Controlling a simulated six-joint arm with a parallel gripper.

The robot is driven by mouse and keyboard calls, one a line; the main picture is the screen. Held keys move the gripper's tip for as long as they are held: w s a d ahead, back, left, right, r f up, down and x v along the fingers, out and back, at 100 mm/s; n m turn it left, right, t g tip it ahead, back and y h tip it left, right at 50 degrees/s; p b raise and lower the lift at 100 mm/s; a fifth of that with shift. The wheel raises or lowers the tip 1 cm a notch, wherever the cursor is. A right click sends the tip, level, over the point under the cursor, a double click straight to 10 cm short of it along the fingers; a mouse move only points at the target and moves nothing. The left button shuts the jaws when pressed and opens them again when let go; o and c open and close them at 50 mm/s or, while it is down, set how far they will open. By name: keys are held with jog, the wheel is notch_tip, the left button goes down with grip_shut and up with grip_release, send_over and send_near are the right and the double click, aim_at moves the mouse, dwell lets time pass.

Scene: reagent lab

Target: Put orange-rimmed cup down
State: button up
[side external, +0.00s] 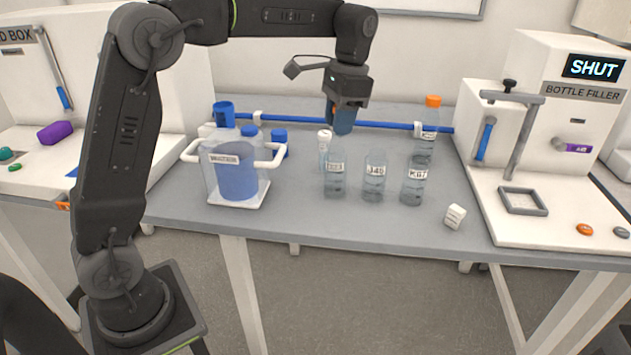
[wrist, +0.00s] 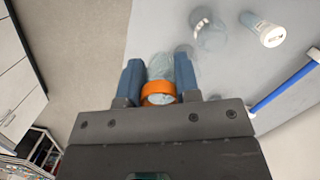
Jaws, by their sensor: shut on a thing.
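My gripper (side external: 343,122) hangs above the middle of the bench, fingers pointing down. In the wrist view my gripper (wrist: 158,82) has its two blue fingers on either side of the orange-rimmed cup (wrist: 158,92) and is shut on it. The cup's orange rim sits between the fingers, and a clear body (wrist: 160,66) shows beyond it. In the side view the cup is mostly hidden by the fingers; only a trace of orange shows there. I cannot tell how far its bottom is from the bench.
Several clear labelled bottles (side external: 375,180) stand near the bench front. A white-capped bottle (side external: 324,150) is behind them. A caddy (side external: 265,190) stands left, the bottle filler (side external: 535,215) right. A blue rail (side external: 385,123) runs along the back. A white block (side external: 455,216) lies at front right.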

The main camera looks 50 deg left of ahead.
jog(key=r, duration=0.2)
jog(key=shift+a+r, duration=0.3)
jog(key=shift+a, duration=0.05)
jog(key=w+a+m, duration=0.1)
jog(key=a+m, duration=0.4)
jog(key=a, duration=1)
send_over(298, 182)
jog(key=shift+y, duration=0.3)
jog(key=f, duration=1.7)
jog(key=shift+w+d+f, duration=0.15)
jog(key=shift+d+f, duration=0.15)
jog(key=shift+f, duration=2.75)
jog(key=shift+f, duration=0.1)
jog(key=o, duration=1)
